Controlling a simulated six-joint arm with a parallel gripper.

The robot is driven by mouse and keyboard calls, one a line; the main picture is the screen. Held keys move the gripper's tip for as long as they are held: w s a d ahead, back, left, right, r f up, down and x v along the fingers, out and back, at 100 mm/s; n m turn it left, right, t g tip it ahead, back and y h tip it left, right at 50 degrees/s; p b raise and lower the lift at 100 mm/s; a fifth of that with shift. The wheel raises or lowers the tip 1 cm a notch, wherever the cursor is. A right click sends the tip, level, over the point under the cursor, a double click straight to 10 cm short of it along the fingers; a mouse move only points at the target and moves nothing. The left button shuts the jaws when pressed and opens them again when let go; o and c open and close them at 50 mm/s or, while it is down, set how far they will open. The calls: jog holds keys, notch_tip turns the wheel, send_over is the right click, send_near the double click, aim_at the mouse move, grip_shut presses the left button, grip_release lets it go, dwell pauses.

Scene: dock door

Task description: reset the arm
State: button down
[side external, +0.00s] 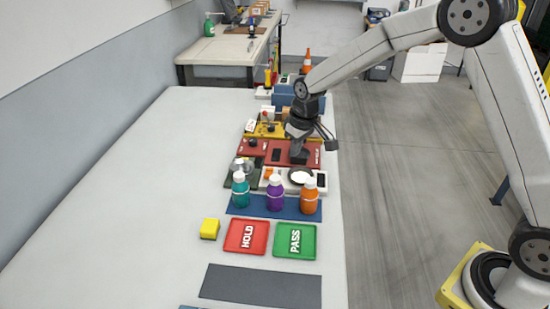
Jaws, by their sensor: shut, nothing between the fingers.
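My gripper (300,158) is at the end of my arm, over the red panel (262,150) on the white table (150,190). It points down with its fingers together and holds nothing. The fingertips look close to the panel's surface, but I cannot tell whether they touch it. The gripper hides part of the red panel and whatever lies right behind it.
Teal (240,189), purple (275,194) and orange (309,197) bottles stand upright on a blue mat (262,211) nearer the camera. The table's left side is clear.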

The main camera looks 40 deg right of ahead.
jog(key=s+d+m, duration=0.1)
jog(key=s, duration=2.2)
jog(key=shift+r+m+t, duration=0.15)
jog(key=shift+m+t, duration=0.15)
jog(key=shift+m, duration=0.1)
